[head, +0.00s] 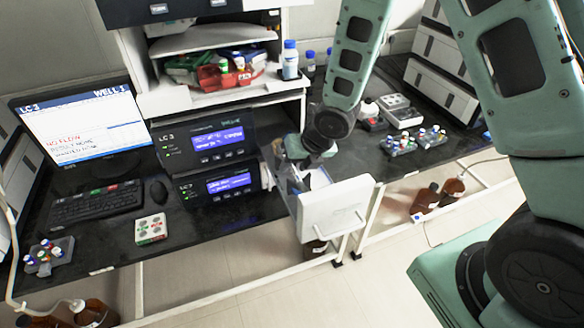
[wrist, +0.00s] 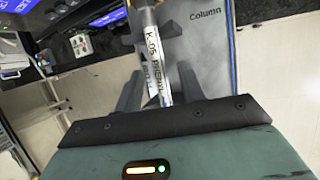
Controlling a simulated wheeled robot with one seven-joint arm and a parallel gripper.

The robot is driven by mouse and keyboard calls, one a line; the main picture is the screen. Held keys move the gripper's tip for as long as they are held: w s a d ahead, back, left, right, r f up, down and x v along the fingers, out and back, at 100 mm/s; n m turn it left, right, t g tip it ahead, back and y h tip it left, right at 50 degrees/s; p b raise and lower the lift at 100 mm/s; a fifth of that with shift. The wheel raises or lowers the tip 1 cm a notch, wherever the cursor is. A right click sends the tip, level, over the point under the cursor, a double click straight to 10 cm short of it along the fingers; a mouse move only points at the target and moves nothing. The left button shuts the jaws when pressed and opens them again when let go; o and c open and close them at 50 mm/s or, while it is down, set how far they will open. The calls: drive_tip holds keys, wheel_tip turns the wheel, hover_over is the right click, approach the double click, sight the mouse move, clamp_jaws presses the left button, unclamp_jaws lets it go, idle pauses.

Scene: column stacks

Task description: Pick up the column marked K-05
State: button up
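The column marked K-05 (wrist: 150,55) shows in the wrist view as a slim metal tube with a white label reading K-05. It runs down from the top edge between the two dark fingers of my gripper (wrist: 158,88). The fingers stand apart, with a visible gap at the column's right side; I see no clear grip on it. In the head view my gripper (head: 298,172) reaches down into a pulled-out drawer (head: 335,208) with a white front. The column cannot be made out there.
A monitor (head: 82,125) and keyboard (head: 95,203) stand left. A vial rack (head: 418,140) is on the right bench. Brown bottles (head: 425,198) stand on the floor.

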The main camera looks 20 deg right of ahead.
clamp_jaws()
drive_tip(key=shift+r, duration=0.1)
